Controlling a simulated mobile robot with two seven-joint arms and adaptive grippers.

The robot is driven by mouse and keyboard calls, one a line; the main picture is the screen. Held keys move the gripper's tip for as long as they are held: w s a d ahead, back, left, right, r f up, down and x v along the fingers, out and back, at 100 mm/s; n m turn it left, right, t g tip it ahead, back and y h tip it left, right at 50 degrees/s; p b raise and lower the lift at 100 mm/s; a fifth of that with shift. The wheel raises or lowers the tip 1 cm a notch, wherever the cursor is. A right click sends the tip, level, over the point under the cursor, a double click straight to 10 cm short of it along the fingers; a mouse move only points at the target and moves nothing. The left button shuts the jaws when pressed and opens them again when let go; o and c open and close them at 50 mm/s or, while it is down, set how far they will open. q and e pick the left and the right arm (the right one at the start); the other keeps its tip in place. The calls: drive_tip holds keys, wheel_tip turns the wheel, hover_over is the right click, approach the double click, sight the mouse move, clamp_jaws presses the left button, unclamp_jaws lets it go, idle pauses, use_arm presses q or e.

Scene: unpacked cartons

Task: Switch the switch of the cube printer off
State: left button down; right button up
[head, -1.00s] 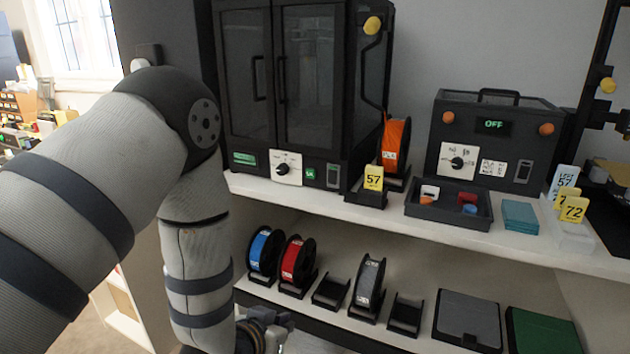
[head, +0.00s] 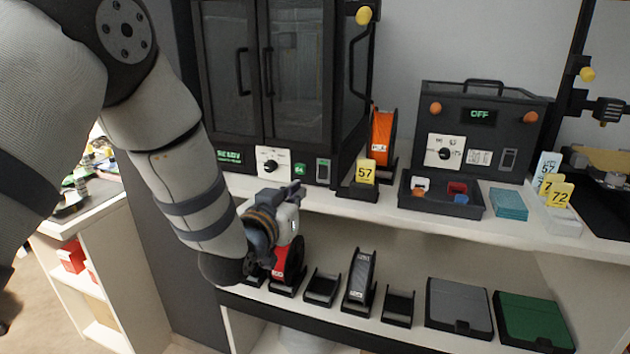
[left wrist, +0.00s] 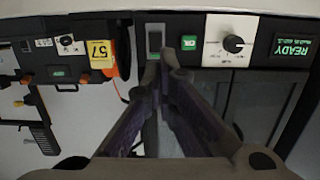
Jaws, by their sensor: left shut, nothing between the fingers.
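The cube printer (head: 290,80) is a black enclosed cabinet with two glazed doors at the back left of the shelf. Its green display (head: 230,156) reads READY. Its panel has a white dial plate (head: 273,161), a green OK button (head: 300,170) and a grey rocker switch (head: 323,170). My left gripper (head: 297,190) is shut and empty, in front of and just below this panel. In the left wrist view, upside down, the closed fingertips (left wrist: 157,66) point at the rocker switch (left wrist: 155,40) and overlap its edge. I cannot tell whether they touch.
An orange spool (head: 381,137) and a yellow 57 tag (head: 366,172) stand right of the printer. A black box reading OFF (head: 485,133) with its own switch stands farther right, behind a small tray (head: 440,203). Spools and holders line the lower shelf.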

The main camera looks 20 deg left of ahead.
sight(319, 176)
use_arm(q)
drive_tip(key=w, duration=0.3)
drive_tip(key=w+f+b, duration=0.1)
drive_tip(key=w, duration=0.5)
drive_tip(key=shift+w+d+f+b, duration=0.15)
drive_tip(key=shift+w+f+b, duration=0.15)
drive_tip(key=shift+w+f, duration=0.1)
drive_tip(key=shift+w+r, duration=0.15)
drive_tip(key=shift+w, duration=0.2)
use_arm(e)
drive_tip(key=shift+s+f+g, duration=0.4)
drive_tip(key=shift+s+f, duration=0.8)
use_arm(q)
drive_tip(key=shift+w+f+t+b, duration=0.4)
drive_tip(key=shift+f+t, duration=0.1)
drive_tip(key=shift+f, duration=0.15)
drive_tip(key=shift+s+r+p, duration=0.2)
drive_tip(key=shift+r+p, duration=0.1)
drive_tip(key=shift+r, duration=0.2)
drive_tip(key=shift+w+f, duration=0.15)
use_arm(e)
drive_tip(key=shift+s+f, duration=0.15)
drive_tip(key=shift+s, duration=0.1)
